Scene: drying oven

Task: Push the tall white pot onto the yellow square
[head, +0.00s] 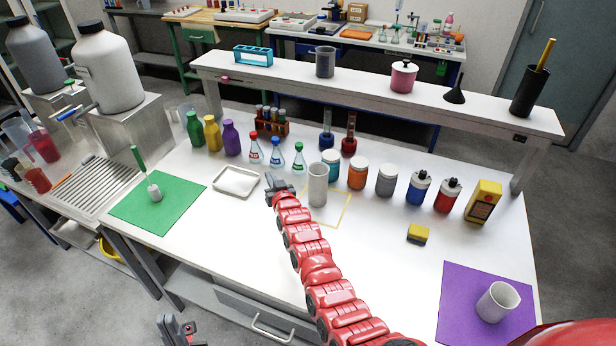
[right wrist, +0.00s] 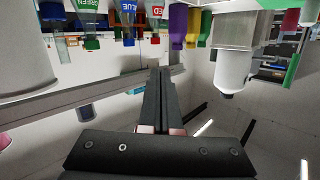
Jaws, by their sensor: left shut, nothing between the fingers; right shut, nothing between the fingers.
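The tall white pot (head: 317,186) stands upright on the white table. It covers the left part of the thin yellow square outline (head: 345,210); I cannot tell exactly how much of its base is inside. My right gripper (head: 278,187) is shut and empty, to the left of the pot with a small gap. In the right wrist view, which looks upside down, its shut fingers (right wrist: 157,100) point away and a white pot (right wrist: 25,50) is at the left edge. My left gripper (head: 175,330) is shut and empty at the bottom, off the table's front edge.
Several jars, including a teal-labelled one (head: 331,164) and an orange one (head: 357,175), stand behind the square. Flasks (head: 276,158) and a white tray (head: 235,181) are behind and left of my right gripper. A shorter white pot (head: 497,302) stands on a purple mat (head: 458,290).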

